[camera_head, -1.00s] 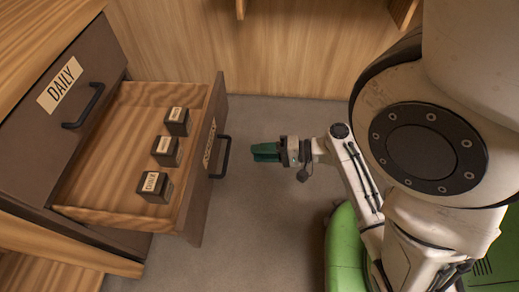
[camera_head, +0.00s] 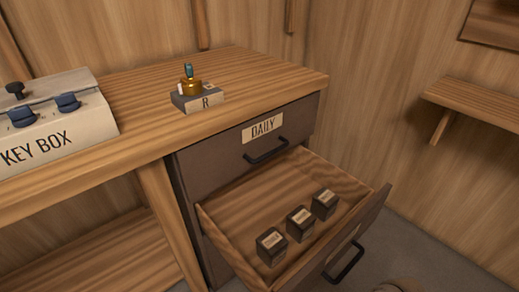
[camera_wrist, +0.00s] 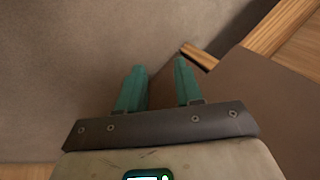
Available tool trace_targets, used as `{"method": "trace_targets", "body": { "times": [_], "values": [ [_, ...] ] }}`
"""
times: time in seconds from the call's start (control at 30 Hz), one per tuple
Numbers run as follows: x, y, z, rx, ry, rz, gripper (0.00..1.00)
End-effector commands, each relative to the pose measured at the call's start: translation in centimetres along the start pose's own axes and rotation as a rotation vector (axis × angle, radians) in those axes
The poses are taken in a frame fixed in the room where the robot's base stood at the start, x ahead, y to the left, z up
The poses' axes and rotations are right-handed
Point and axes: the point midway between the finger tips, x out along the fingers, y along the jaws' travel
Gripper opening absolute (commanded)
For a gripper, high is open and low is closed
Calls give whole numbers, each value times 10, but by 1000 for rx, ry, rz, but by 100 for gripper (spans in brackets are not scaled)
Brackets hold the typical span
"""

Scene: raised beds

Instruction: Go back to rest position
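My gripper (camera_wrist: 160,82) shows in the wrist view with its two green fingers apart and nothing between them. Beyond the fingers are the grey floor and a brown panel edge with a wooden strip. In the head view now my gripper is out of sight; only a small pale piece, perhaps of my arm, shows at the bottom edge.
An open drawer (camera_head: 240,262) juts out below the closed DAILY drawer (camera_head: 290,122), holding three dark labelled blocks (camera_head: 301,222). On the desk stand a KEY BOX (camera_head: 48,125) and a block marked R (camera_head: 197,99) with a brass piece on top. A wall shelf (camera_head: 480,104) is at right.

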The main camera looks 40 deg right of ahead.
Motion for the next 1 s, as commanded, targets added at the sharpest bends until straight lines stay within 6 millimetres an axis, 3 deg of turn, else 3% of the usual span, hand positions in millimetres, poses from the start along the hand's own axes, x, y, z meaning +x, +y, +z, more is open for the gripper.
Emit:
{"method": "trace_targets", "body": {
  "times": [0.1,0.43,0.5,0.77,1.0],
  "values": [
    [0,-14,5,-164,-84,147,35],
    [-24,-42,9,-452,-167,451,35],
    [-43,-49,5,-443,-167,452,35],
    [-87,-72,-2,-441,-166,450,35],
    [-146,-104,-12,-442,-166,449,35]
  ]
}}
